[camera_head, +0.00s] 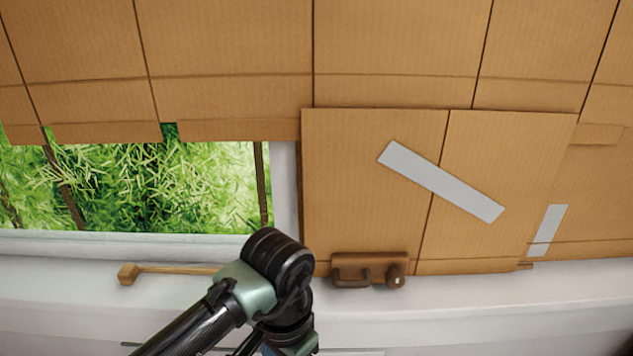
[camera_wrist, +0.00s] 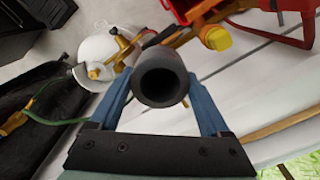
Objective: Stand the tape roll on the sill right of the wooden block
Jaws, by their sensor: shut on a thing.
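In the wrist view my gripper (camera_wrist: 160,78) has its blue fingers shut on the sides of a dark hollow roll (camera_wrist: 163,88), which looks like the tape roll. Its round opening faces the camera. In the head view my arm hides the gripper and roll. A brown wooden piece (camera_head: 346,260) rests on the sill (camera_head: 470,290) against the cardboard, right of my arm. A light wooden stick with a block-like end (camera_head: 128,273) lies on the sill left of my arm. I cannot tell for sure which is the wooden block.
Cardboard panels (camera_head: 370,190) with grey strips cover the window's right part; foliage (camera_head: 170,190) shows at left. The sill right of the brown piece looks clear. The wrist view shows a red object (camera_wrist: 290,20), a yellow cap (camera_wrist: 217,38) and a white rounded object (camera_wrist: 97,47).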

